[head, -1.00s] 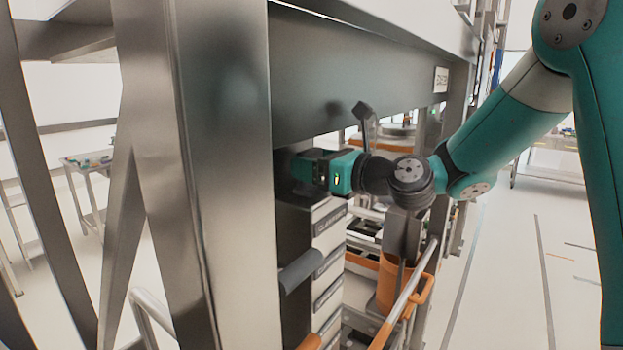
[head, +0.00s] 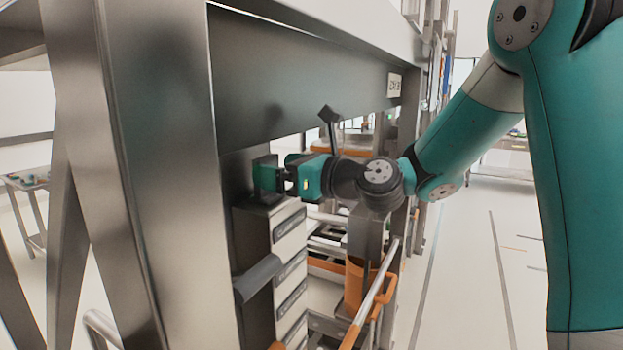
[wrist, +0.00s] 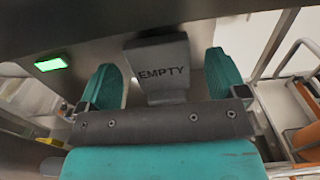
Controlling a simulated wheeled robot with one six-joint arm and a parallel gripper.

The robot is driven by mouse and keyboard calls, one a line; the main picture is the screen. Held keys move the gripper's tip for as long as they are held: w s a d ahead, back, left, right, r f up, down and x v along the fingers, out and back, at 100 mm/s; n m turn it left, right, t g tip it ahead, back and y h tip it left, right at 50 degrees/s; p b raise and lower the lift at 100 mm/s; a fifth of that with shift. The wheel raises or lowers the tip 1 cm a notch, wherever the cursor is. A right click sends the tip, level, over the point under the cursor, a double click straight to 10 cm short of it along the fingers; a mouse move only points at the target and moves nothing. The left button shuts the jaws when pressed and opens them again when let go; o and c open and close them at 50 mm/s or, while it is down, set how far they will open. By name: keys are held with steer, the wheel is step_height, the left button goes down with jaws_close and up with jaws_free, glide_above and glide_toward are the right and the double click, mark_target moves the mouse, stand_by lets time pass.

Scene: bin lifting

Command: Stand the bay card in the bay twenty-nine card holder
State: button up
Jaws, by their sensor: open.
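My gripper (head: 274,175) is open, reaching left beneath the wide metal beam and above the stack of drawers. In the wrist view its two teal fingers (wrist: 160,68) stand apart. Between them is a grey upright plate marked EMPTY (wrist: 164,75), on a narrower grey foot; the fingers show gaps to either side of it. I take this plate to be the bay card. Whether its foot sits in a holder I cannot tell.
The metal beam (head: 300,85) runs just above my gripper and bears a small white label (head: 394,86), too blurred to read. A thick metal post (head: 160,180) stands at left. Drawers (head: 288,262) stand below; an orange bin (head: 357,283) is beside them. A green light (wrist: 53,63) glows at left.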

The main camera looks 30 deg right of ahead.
steer(key=b+v, duration=0.2)
steer(key=v, duration=0.7)
steer(key=shift+s+d+b, duration=0.2)
steer(key=shift+s+b, duration=0.15)
steer(key=shift+b, duration=0.05)
steer(key=s+a+f+n+g+h, duration=0.1)
steer(key=a+f+n+g+h, duration=0.15)
steer(key=f+n, duration=0.45)
steer(key=s+a+f+n+g+h, duration=0.1)
steer(key=s+f+n+g, duration=0.1)
steer(key=f+n+g, duration=0.35)
steer(key=s+d+f+n+g+h, duration=0.25)
steer(key=s+f+n+h, duration=0.2)
steer(key=n, duration=0.35)
steer(key=s+d+f+n+g+h, duration=0.25)
steer(key=d+f+n, duration=0.2)
steer(key=n, duration=0.35)
steer(key=s+a+r+n+g+y+b, duration=0.1)
steer(key=s+a+r+n+y, duration=0.3)
steer(key=s+a, duration=0.5)
steer(key=a+n+b, duration=0.1)
steer(key=a+n, duration=0.1)
steer(key=a, duration=0.3)
steer(key=shift+s+n, duration=0.3)
steer(key=shift+n, duration=0.05)
